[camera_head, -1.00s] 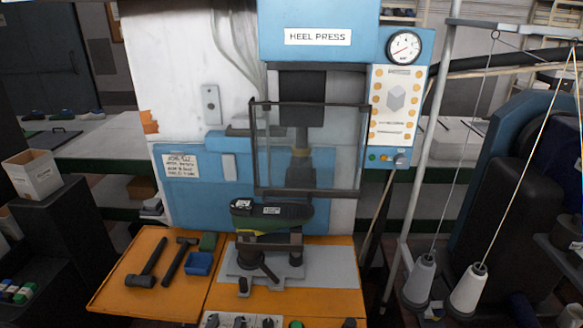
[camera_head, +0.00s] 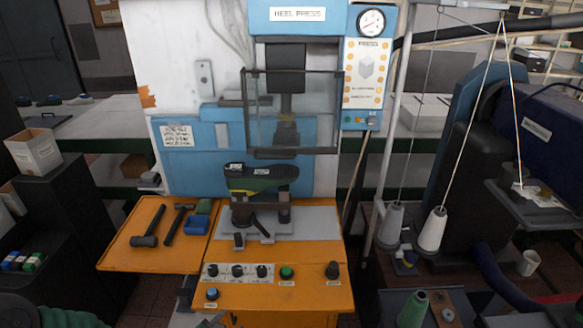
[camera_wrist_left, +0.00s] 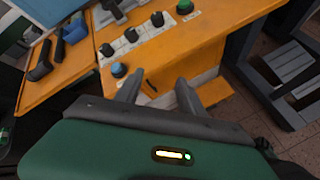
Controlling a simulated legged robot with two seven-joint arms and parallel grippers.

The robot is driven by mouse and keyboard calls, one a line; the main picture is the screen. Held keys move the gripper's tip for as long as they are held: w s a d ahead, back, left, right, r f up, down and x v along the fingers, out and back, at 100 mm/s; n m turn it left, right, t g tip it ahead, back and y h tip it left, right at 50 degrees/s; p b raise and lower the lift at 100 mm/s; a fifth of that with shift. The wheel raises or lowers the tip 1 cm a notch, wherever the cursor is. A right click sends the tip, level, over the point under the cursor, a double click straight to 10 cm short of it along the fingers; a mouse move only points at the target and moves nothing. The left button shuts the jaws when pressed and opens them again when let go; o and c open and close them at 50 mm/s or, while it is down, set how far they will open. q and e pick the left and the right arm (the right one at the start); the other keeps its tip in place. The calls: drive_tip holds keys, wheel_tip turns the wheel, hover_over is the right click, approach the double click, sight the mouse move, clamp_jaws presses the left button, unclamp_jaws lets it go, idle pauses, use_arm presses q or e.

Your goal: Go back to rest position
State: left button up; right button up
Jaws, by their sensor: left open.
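My left gripper (camera_wrist_left: 157,92) is open and empty in the left wrist view. Its two grey fingers point toward the orange front panel of the heel press, with nothing between them. In the head view no left fingers show clearly; a dark green shape at the bottom left corner may be part of my arm. My right gripper is in neither view. A dark green and black shoe last (camera_head: 262,180) with a white label rests on the stand (camera_head: 262,215) of the heel press, below the clear guard (camera_head: 292,110).
The panel (camera_head: 270,296) carries several knobs. A white box (camera_head: 35,152) stands at left. Thread cones (camera_head: 432,230) and a dark machine are at right.

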use_arm(q)
drive_tip(key=s+a+r+m+g, duration=0.1)
drive_tip(key=s+m+g, duration=0.1)
drive_tip(key=s+m, duration=0.3)
drive_tip(key=s+a+r+m+g+y, duration=0.1)
drive_tip(key=s+m, duration=0.4)
drive_tip(key=m, duration=0.8)
drive_tip(key=s+a+r+m+g, duration=0.1)
drive_tip(key=s+r+m+g, duration=0.1)
drive_tip(key=s+m+g, duration=0.3)
drive_tip(key=m, duration=0.4)
drive_tip(key=shift+s+a+r+y, duration=0.3)
drive_tip(key=shift+s+r+y, duration=0.05)
drive_tip(key=shift+s+y, duration=0.05)
